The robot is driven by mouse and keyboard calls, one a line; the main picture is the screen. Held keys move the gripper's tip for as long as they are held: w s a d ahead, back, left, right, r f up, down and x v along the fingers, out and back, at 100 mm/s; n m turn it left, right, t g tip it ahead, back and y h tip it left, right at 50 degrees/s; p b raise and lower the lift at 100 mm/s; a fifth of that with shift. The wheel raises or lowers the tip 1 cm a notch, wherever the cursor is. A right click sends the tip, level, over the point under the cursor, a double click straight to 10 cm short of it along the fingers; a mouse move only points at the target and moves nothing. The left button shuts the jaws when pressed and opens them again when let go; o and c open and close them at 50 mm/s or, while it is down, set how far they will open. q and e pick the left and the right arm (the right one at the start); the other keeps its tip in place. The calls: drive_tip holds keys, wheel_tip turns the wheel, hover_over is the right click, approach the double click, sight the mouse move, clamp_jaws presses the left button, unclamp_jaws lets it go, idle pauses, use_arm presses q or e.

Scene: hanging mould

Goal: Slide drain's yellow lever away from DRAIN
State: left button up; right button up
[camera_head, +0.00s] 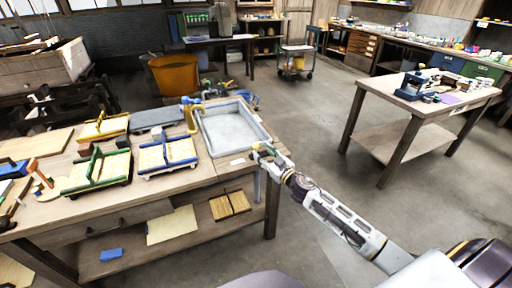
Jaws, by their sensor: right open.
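A grey shallow basin (232,125) sits at the right end of the wooden workbench. My right gripper (262,152) is open at the basin's front right corner, by the bench edge. Small yellow and green bits show at its fingertips; I cannot tell whether one is the drain's yellow lever or whether the fingers touch it. A small white label (237,161) lies left of the gripper on the bench, its text too small to read. A pale pipe (257,186) hangs below the bench edge under the gripper. My left gripper is out of view.
Wooden frames with green (96,172) and blue (167,154) edges lie left on the bench. The floor right of the bench is clear up to another table (425,103).

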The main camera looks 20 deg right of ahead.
sight(256, 146)
drive_tip(key=shift+w+a, duration=0.2)
drive_tip(key=shift+w, duration=0.8)
drive_tip(key=shift+w+a, duration=0.25)
drive_tip(key=shift+w, duration=0.75)
drive_tip(key=shift+w+a, duration=0.2)
drive_tip(key=shift+w, duration=0.8)
drive_tip(key=shift+c, duration=0.3)
clamp_jaws()
